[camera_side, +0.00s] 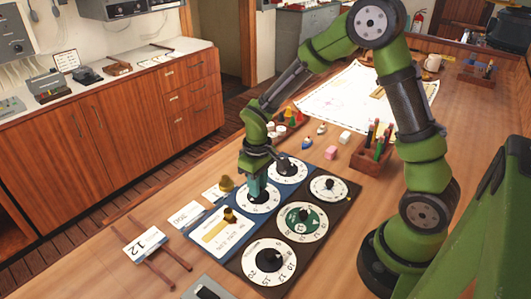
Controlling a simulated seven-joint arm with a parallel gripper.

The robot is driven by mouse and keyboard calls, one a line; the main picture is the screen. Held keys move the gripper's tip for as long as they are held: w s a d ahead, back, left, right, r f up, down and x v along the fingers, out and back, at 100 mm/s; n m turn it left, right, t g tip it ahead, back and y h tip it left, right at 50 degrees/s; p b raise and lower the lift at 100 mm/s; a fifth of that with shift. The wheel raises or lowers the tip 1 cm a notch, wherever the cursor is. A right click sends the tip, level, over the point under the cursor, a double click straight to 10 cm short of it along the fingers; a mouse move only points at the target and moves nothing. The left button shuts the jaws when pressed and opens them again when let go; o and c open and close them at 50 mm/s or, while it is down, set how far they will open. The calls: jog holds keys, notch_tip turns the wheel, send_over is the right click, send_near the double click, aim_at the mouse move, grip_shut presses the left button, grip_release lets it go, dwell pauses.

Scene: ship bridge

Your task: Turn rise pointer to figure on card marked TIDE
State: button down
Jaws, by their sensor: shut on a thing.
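My gripper (258,188) points down over a white dial (265,206) on the blue board, and is shut on the pointer at its middle. The fingers hide that pointer, so its direction cannot be read. Another white dial (293,164) with a dark pointer lies behind it on the same board. Smaller cards lie nearby, one (185,214) with small print. The words on the cards and dials are too small to read, so I cannot tell which says TIDE.
A dark board beside the blue one holds more dials, one with a green middle (303,215). Brass pieces (229,215) stand close left of my gripper. A wooden pen box (371,158), small blocks (331,152) and a chart (340,100) are behind. Bare table lies at front left.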

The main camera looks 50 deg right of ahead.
aim_at(262, 198)
jog(key=shift+r, duration=0.1)
jog(key=c, duration=0.9)
grip_release()
notch_tip(262, 198, up, 17)
jog(key=shift+f, duration=0.1)
jog(key=shift+w, duration=0.1)
jog(key=s+r+m+t, duration=0.1)
jog(key=s+t, duration=0.1)
jog(key=s, duration=0.2)
jog(key=s+a+r+m+t+y, duration=0.1)
jog(key=s+r+t, duration=0.1)
jog(key=s, duration=0.3)
jog(key=s+a+r+m+t+y, duration=0.1)
jog(key=s+m+t, duration=0.1)
jog(key=s, duration=0.3)
jog(key=shift+a+r+t, duration=0.15)
jog(key=shift+r+t, duration=0.2)
jog(key=shift+t, duration=0.25)
